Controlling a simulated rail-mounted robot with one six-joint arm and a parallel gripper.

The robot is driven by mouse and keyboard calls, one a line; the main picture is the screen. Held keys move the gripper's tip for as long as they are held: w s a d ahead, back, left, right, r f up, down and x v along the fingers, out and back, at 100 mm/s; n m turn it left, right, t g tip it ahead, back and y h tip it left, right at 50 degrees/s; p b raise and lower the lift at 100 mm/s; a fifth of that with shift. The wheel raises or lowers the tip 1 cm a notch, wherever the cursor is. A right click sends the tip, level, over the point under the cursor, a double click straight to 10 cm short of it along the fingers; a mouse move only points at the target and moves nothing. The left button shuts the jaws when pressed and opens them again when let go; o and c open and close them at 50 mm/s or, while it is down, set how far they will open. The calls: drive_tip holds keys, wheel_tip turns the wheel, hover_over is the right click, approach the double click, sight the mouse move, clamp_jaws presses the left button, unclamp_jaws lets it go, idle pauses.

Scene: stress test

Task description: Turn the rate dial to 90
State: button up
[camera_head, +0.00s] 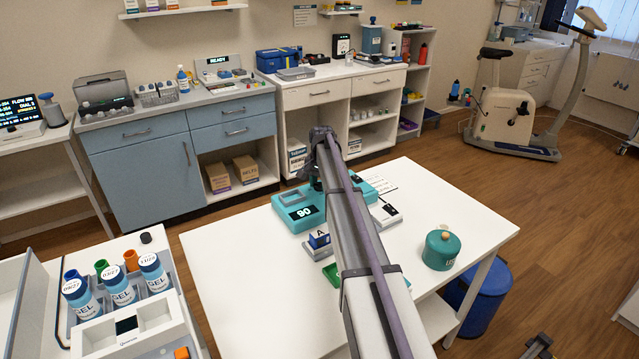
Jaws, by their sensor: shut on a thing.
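The teal device (370,190) lies on the white table in the middle of the view. Its dark display (302,212) shows what reads as 90. My arm reaches over the device from the front. My gripper (317,184) points down at the device's back part, just left of the arm, and only a small dark part of it shows. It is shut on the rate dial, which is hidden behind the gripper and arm.
A teal lidded pot (441,250) stands at the right. Gel bottles (118,285) fill a rack at the lower left. The table's left side is clear.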

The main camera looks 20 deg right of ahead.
drive_tip(key=shift+m, duration=0.6)
drive_tip(key=o, duration=0.9)
drive_tip(key=r+p, duration=1)
drive_tip(key=p, duration=0.1)
drive_tip(key=shift+s+d+r, duration=0.15)
drive_tip(key=shift+s+r, duration=0.1)
drive_tip(key=shift+r, duration=0.15)
